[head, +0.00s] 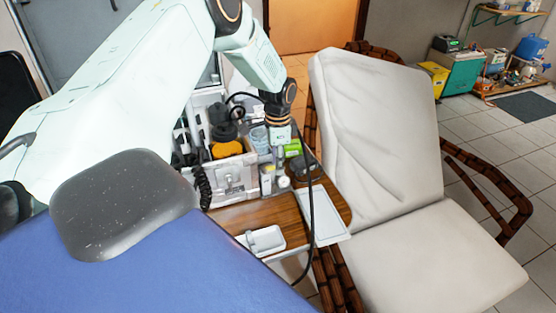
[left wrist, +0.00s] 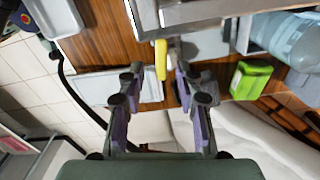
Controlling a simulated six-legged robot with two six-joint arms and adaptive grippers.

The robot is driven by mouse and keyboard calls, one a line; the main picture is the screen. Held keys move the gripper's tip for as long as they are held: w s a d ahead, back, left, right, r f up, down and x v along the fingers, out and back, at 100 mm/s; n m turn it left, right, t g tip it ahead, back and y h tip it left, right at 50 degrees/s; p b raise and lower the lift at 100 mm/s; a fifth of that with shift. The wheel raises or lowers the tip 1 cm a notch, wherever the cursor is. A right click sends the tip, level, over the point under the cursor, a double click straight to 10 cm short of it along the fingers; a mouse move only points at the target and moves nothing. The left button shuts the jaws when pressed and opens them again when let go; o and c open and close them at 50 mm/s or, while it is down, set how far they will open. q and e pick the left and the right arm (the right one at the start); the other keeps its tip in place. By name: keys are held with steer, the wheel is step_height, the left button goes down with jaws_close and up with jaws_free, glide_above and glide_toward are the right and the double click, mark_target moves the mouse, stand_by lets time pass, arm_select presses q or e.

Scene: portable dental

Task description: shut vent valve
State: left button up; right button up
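My left gripper (left wrist: 158,82) is open in the left wrist view, its two purple-padded fingers apart. A narrow yellow piece (left wrist: 160,58) shows between and beyond the fingertips, beside the grey metal edge of the unit. It may be the handle of the vent valve, but I cannot tell for sure; no contact with it is clear. In the head view my left gripper (head: 281,160) points down at the right side of the white dental unit (head: 235,176), its fingers small and partly lost among the bottles. The valve is not clear in the head view. My right gripper is not in view.
The unit stands on a wooden table (head: 232,216) with a small white tray (head: 267,250) and a longer tray (head: 323,222). A green item (left wrist: 250,79) and a clear bottle (left wrist: 297,42) are close to the gripper. A black cable hangs nearby. A cream chair (head: 375,140) stands right.

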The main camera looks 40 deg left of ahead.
arm_select(q)
steer(key=shift+w, duration=0.15)
steer(key=shift+c, duration=0.2)
steer(key=shift+w+f, duration=0.1)
steer(key=shift+f, duration=0.05)
steer(key=c, duration=0.3)
jaws_close()
steer(key=shift+d+m, duration=0.1)
steer(key=shift+m, duration=0.2)
steer(key=shift+s+d+m+p, duration=0.25)
steer(key=shift+s+m, duration=0.6)
steer(key=shift+m, duration=1.7)
steer(key=shift+s+d+m+p, duration=0.1)
steer(key=shift+s+m+p, duration=0.2)
steer(key=shift+s+m, duration=1.45)
steer(key=shift+d+m+p, duration=0.15)
steer(key=shift+m+p, duration=0.15)
steer(key=shift+m, duration=3.1)
